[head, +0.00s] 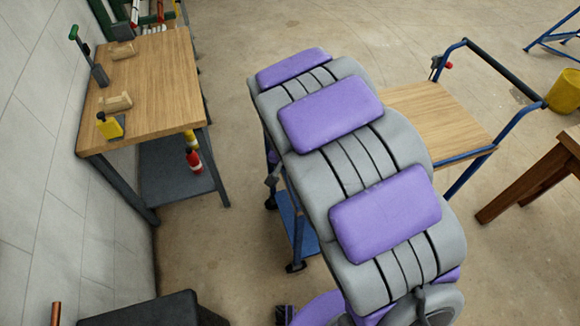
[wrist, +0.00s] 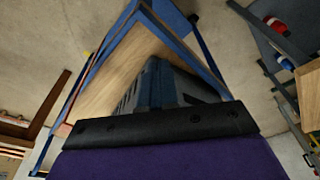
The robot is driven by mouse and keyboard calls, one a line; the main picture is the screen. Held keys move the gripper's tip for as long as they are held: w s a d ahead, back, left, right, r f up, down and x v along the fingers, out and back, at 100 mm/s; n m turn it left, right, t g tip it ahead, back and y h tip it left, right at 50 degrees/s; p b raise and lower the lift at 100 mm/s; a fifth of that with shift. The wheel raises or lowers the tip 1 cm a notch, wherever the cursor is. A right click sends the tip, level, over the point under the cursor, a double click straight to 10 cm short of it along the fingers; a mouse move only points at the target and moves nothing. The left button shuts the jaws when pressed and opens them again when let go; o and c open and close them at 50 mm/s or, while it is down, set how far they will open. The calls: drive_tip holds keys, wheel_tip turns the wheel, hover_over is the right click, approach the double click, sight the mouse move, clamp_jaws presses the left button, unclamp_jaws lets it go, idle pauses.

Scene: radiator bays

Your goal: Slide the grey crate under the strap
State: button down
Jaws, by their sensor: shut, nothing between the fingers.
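In the wrist view a dark grey crate (wrist: 158,82) with slotted sides sits over the wooden deck of a blue-framed trolley (wrist: 118,65). Its near part is hidden behind my gripper (wrist: 155,125), a black bar above a purple surface at the bottom of that view. My gripper is shut with nothing held. I cannot tell whether it touches the crate. In the head view the trolley (head: 440,112) shows its bare wooden deck at right, and my grey and purple parts cover its left portion. The crate is hidden there. I cannot make out the strap in either view.
A wooden leg frame (head: 535,180) and a yellow bin (head: 564,92) are at right. The floor between bench and trolley is clear.

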drive_tip(key=w+d, duration=0.1)
drive_tip(key=w, duration=0.2)
drive_tip(key=w+d+b, duration=0.1)
drive_tip(key=w, duration=0.2)
drive_tip(key=w+d, duration=0.1)
drive_tip(key=w, duration=0.2)
drive_tip(key=shift+w+d+f+b, duration=0.1)
drive_tip(key=shift+w+f+b, duration=0.05)
drive_tip(key=shift+w+b, duration=0.2)
drive_tip(key=shift+f+b, duration=0.3)
drive_tip(key=shift+f, duration=0.15)
drive_tip(key=shift+s+f, duration=0.15)
drive_tip(key=shift+s, duration=0.05)
